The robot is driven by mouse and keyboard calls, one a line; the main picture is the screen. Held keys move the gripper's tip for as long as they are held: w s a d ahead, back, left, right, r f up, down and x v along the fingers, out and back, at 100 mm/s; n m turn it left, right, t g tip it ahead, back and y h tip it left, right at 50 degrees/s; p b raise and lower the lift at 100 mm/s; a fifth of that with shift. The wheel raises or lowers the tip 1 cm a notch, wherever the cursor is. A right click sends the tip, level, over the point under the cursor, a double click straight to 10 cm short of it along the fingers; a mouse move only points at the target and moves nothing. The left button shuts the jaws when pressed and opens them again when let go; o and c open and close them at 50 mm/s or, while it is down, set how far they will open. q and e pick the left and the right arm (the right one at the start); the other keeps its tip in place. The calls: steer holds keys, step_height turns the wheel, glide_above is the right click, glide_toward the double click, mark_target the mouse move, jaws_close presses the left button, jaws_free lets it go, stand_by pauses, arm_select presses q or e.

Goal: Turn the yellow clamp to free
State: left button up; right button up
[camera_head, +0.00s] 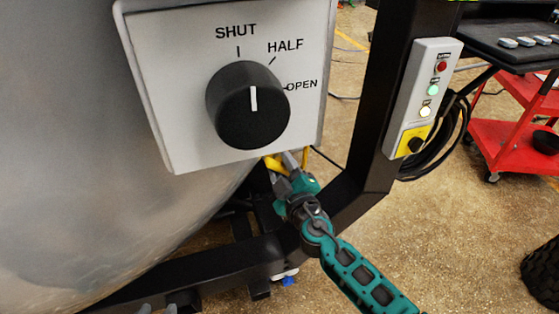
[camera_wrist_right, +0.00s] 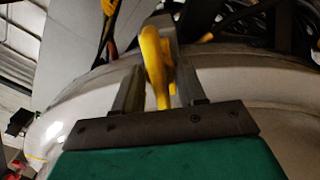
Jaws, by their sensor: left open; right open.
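The yellow clamp (camera_head: 273,164) shows only in part in the camera_head view, below the dial panel, which hides its upper part. In the right wrist view the clamp's yellow handle (camera_wrist_right: 153,58) stands between the two fingers of my right gripper (camera_wrist_right: 158,80). The fingers are open on either side of it; I cannot tell whether either one touches it. In the camera_head view my right gripper (camera_head: 287,163) reaches up under the panel's lower edge. My left gripper (camera_head: 158,308) shows only as grey tips at the bottom edge.
A dark frame post (camera_head: 385,90) carries a button box (camera_head: 428,95). The curved grey vessel (camera_head: 70,150) fills the left.

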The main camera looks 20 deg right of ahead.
steer(key=shift+c, duration=0.3)
jaws_close()
